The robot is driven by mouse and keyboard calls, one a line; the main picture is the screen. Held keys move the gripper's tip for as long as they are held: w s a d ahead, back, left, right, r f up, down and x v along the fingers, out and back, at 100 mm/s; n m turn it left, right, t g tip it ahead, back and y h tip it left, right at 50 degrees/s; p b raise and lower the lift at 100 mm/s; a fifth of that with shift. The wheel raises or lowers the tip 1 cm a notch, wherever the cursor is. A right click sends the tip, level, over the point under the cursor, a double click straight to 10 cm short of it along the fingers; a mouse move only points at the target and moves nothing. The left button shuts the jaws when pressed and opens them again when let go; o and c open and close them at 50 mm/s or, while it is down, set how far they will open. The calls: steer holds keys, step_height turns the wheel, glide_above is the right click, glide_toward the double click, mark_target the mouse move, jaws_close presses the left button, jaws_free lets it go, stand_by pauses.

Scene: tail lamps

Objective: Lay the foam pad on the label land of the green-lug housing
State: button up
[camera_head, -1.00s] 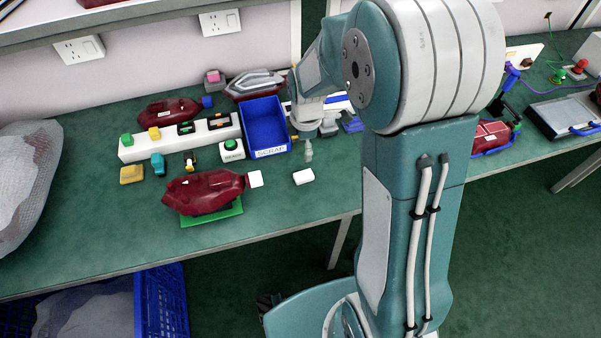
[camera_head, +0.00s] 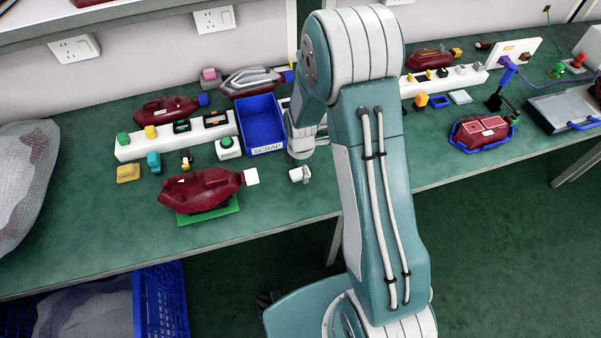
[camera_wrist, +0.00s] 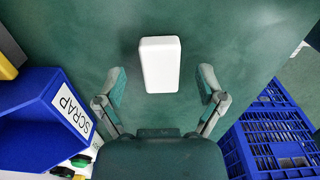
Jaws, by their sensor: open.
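A white block, which looks like the foam pad (camera_head: 296,175), lies flat on the green bench near its front edge. In the wrist view the pad (camera_wrist: 160,64) lies ahead, between the lines of my two open fingers (camera_wrist: 162,84), touching neither. My gripper (camera_head: 303,160) is empty above the bench, beside the pad; the arm partly hides it in the head view. The green-lug housing (camera_head: 470,139) is dark red and sits in a blue cradle at the right, its green lug (camera_head: 514,119) at its right end. Its label land (camera_head: 484,127) shows as a pale-outlined rectangle on top.
A blue SCRAP bin (camera_head: 262,126) stands just left of my gripper. A white-lug housing (camera_head: 199,191) lies on a green mat at left. A blue crate (camera_head: 165,300) is below the bench front.

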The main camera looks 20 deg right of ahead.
steer(key=shift+a+f, duration=0.15)
steer(key=shift+f, duration=0.25)
steer(key=c, duration=0.9)
